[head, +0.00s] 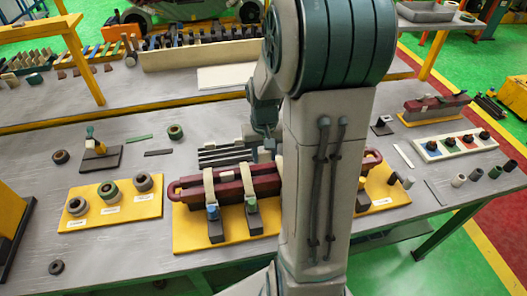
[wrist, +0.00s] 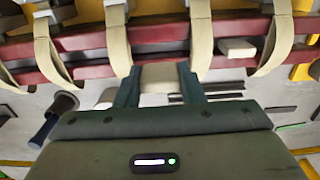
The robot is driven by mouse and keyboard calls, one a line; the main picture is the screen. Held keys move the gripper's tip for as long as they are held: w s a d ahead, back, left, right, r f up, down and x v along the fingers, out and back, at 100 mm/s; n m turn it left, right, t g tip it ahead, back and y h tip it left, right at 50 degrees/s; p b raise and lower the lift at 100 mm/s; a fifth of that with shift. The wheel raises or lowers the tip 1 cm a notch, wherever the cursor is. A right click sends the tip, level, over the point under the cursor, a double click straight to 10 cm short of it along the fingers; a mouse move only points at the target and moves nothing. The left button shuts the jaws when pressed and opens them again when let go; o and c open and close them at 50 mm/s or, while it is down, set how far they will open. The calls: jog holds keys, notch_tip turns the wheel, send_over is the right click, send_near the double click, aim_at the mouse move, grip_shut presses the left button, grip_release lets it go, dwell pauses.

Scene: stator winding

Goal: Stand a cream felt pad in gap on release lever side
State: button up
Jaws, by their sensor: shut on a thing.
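My gripper (wrist: 160,88) is shut on a cream felt pad (wrist: 160,76), which sits between its two teal fingertips. The pad is close to the near dark red bar (wrist: 160,60), between two cream straps; I cannot tell whether it touches. Another cream pad (wrist: 237,47) lies at the gap between the red bars, further right. In the head view the dark red coil (head: 232,190) rests on a yellow board (head: 185,238), with straps and clamps at its front. My gripper (head: 266,140) is behind the coil, and my arm hides part of it. I cannot make out which end has the release lever.
A yellow board with several rings (head: 150,208) stands left, and a white tray with coloured squares (head: 455,147) stands right. Dark strips (head: 222,155) lie behind the coil. A small clamp stand (head: 98,155) is at the left. Bare grey table lies between them.

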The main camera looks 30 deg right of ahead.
aim_at(264, 163)
jog(key=shift+f+b, duration=2.35)
jog(key=shift+f, duration=0.9)
jog(key=o, duration=1)
jog(key=shift+o, duration=0.2)
jog(key=shift+r, duration=0.15)
notch_tip(264, 163, up, 14)
jog(key=shift+f+b, duration=0.2)
jog(key=shift+b, duration=0.25)
jog(key=shift+a, duration=0.1)
jog(key=s+a+n+t, duration=0.3)
jog(key=s+a, duration=0.8)
jog(key=s, duration=0.1)
jog(key=shift+s+a+f, duration=0.35)
jog(key=shift+a, duration=0.05)
